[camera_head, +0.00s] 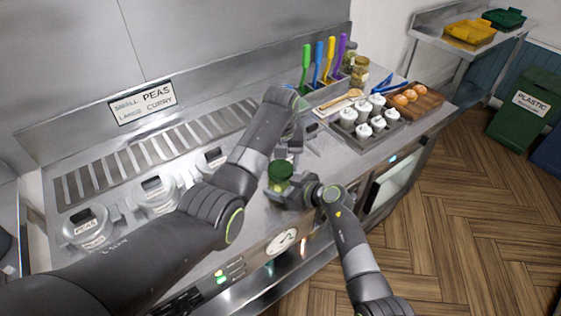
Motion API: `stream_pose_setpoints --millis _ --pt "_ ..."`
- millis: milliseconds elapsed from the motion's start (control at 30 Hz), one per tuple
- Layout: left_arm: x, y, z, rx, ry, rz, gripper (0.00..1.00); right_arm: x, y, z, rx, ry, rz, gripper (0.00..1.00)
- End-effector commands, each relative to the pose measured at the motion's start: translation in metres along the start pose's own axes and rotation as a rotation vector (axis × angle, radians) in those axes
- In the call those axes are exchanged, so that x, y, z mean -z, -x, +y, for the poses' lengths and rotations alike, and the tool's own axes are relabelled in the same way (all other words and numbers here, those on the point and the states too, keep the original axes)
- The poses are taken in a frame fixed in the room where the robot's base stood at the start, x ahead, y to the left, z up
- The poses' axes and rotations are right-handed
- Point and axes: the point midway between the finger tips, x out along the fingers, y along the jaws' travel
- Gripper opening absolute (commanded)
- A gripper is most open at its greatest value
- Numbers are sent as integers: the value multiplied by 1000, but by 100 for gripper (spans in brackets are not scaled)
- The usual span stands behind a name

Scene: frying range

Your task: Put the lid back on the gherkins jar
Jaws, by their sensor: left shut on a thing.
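A green, round-topped thing (280,171), which looks like the gherkins jar, stands near the front edge of the steel counter. My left gripper (293,146) reaches down just behind and above it. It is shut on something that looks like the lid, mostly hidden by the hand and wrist. I cannot tell whether the lid touches the jar. My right gripper (284,192) is low at the front of the jar, close beside it. Its fingers are too dark and small to tell whether they are open or shut.
Lidded metal pots (157,193) stand left along a slotted grate (150,150). Room around the grippers is tight.

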Motion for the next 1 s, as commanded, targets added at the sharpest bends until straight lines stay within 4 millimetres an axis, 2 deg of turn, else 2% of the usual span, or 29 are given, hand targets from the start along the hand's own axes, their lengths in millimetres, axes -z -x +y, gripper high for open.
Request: stream_pose_setpoints --millis 33,200,467,800,1000 --pt "0 1 0 0 0 0 63 -1 0 1 -2 1 -2 6" --pt "0 1 0 0 1 0 82 -1 0 1 -2 1 -2 6" --pt "0 2 0 0 2 -1 82 -1 0 1 -1 1 -2 6" --pt "-1 41 1 -1 3 -2 82 -1 0 0 -1 1 -1 6" --pt "0 46 0 0 3 0 82 -1 0 0 -1 1 -1 6"
